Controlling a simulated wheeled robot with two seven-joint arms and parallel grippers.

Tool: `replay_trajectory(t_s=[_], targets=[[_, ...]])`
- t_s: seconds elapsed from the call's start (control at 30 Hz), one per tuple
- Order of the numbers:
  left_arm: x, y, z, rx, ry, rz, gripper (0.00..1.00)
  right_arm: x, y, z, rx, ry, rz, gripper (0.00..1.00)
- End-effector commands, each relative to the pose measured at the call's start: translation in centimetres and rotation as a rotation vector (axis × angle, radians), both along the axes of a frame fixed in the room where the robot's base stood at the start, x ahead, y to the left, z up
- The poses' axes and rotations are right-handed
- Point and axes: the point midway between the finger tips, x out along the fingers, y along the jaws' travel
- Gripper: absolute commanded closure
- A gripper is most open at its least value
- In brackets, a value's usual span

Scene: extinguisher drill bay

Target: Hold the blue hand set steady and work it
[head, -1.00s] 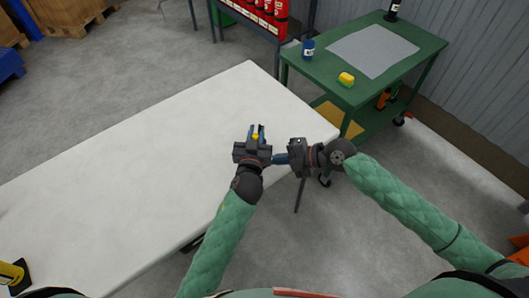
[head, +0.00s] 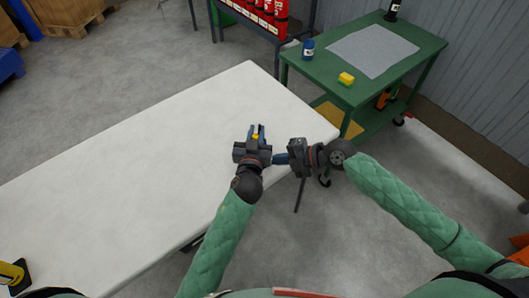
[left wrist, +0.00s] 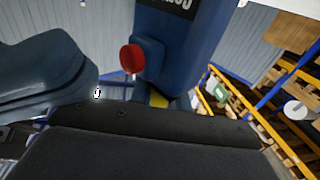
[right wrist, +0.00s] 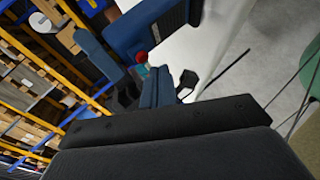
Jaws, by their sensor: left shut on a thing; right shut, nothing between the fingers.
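The blue hand set (left wrist: 180,40) has a red button (left wrist: 132,58) on its side and a yellow part low down in the left wrist view. My left gripper (head: 256,134) is shut on it above the white table; in the head view the gripper hides much of it, and a yellow part shows between the fingers. The hand set (right wrist: 150,28) and its red button (right wrist: 141,57) also show in the right wrist view. My right gripper (head: 279,159) is shut and empty, just right of my left one. Its fingertips (right wrist: 158,72) are close to the button; I cannot tell whether they touch.
The white table (head: 120,170) is mostly bare. A green cart (head: 330,90) behind it on the right carries a blue can (head: 308,49), a yellow block (head: 346,79) and a grey mat (head: 372,50). Red extinguishers (head: 268,10) stand on a rack at the back.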

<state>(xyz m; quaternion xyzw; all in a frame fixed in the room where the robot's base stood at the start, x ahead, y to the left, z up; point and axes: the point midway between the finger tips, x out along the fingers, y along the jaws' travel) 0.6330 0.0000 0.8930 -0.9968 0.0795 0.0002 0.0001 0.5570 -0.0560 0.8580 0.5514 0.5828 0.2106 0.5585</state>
Motion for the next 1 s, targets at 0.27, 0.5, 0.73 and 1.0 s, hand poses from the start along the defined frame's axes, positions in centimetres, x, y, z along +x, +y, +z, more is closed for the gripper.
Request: replay_trajectory(t_s=[0.27,0.5,0.73,1.0], targets=[[-0.01,0.00,-0.04,0.000,0.001,0.000,1.00,0.49,0.35,0.04,0.000,0.000,0.000,1.00],[-0.06,-0.11,-0.04,-0.001,0.001,-0.002,1.00,0.74,0.54,0.08,0.001,0.000,0.000,1.00],[-0.12,-0.23,-0.04,-0.002,0.001,-0.004,1.00,0.75,0.58,0.10,0.002,-0.001,-0.001,1.00],[-0.20,-0.38,-0.05,-0.004,0.002,-0.006,1.00,0.94,0.76,0.13,0.004,-0.001,-0.001,1.00]])
